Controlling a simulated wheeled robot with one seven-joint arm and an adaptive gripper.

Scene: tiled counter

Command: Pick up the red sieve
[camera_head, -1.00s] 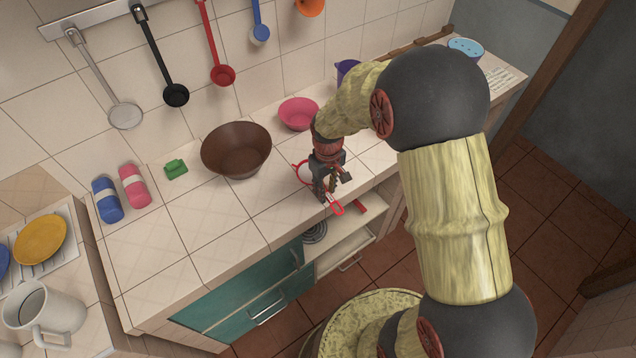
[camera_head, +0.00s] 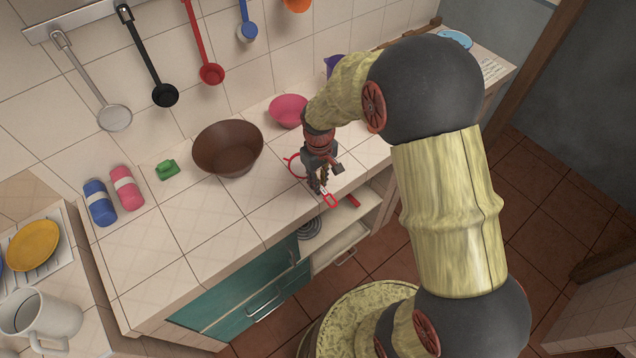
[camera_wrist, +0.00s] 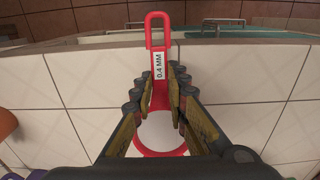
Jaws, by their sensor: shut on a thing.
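The red sieve (camera_wrist: 155,30) has a round rim with a pale mesh and a flat handle with a loop end and a "0.4 MM" label. In the head view the red sieve (camera_head: 329,200) is near the counter's front edge, its loop end reaching toward the edge and its round part partly behind my gripper. My gripper (camera_head: 318,188) is over it. In the wrist view my gripper (camera_wrist: 165,92) has its fingers on both sides of the handle, shut on it between label and rim. I cannot tell whether the sieve is clear of the counter.
A brown bowl (camera_head: 228,148) and a pink bowl (camera_head: 289,111) stand behind and left of my gripper. A green object (camera_head: 167,170) and blue and pink bottles (camera_head: 127,187) lie farther left. Utensils hang on the wall.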

